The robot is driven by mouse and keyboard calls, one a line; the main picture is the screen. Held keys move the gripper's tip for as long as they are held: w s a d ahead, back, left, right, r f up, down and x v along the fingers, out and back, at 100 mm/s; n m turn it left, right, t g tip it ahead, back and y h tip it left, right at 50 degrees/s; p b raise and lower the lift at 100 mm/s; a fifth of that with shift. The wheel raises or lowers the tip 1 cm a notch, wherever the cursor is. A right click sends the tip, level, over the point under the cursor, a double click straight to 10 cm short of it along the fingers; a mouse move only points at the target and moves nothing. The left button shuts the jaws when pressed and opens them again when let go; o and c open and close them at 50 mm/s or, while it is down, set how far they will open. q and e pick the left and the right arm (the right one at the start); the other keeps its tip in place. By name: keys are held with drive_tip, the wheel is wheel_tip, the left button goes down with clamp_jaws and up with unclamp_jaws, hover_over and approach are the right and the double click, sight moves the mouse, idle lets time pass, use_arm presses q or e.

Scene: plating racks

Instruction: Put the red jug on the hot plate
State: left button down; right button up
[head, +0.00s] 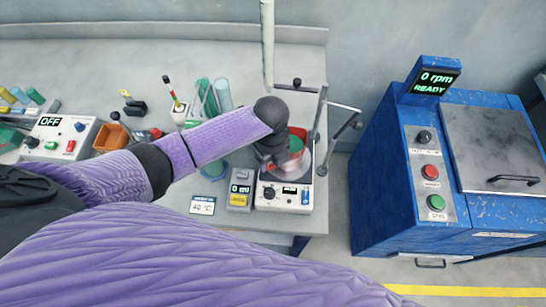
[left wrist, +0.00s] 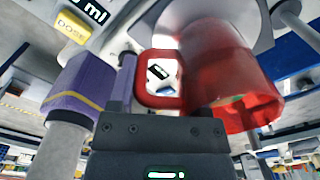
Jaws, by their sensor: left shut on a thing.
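The red jug (head: 298,140) is at the hot plate, with green contents showing at its mouth. In the left wrist view the jug (left wrist: 235,85) fills the upper right, its red handle (left wrist: 142,82) between my fingers. My left gripper (head: 279,160) is shut on the handle; its dark wrist hides part of the jug. The hot plate (head: 285,196) is a white box with a small display, knobs and a round grey top. Its disc (left wrist: 215,18) shows behind the jug's base. I cannot tell whether jug and disc touch. My right gripper is out of view.
A metal stand with a clamp bar (head: 320,118) rises close to the jug's right. A grey dosing box (head: 239,194) reading ml is left of the hot plate, near a 40 °C card (head: 202,205). A blue machine (head: 385,190) stands right, across a gap.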

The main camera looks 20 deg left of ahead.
use_arm(q)
drive_tip(key=shift+r, duration=0.1)
unclamp_jaws()
wheel_tip(320, 180, up, 11)
drive_tip(key=p, duration=0.3)
drive_tip(key=shift+r, duration=0.5)
